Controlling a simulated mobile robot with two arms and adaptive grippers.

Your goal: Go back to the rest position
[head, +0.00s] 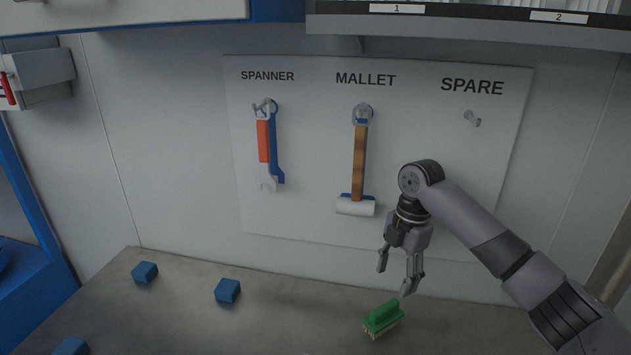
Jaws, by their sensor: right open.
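My right gripper (396,281) hangs down over the grey bench, its two fingers apart and nothing between them. Its arm comes in from the lower right. A green brush (382,316) with pale bristles lies on the bench just below and slightly left of the fingertips, apart from them. My left gripper is out of the picture.
Several blue cubes (227,290) lie on the bench (190,318). A shelf (460,31) overhangs at the top right.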

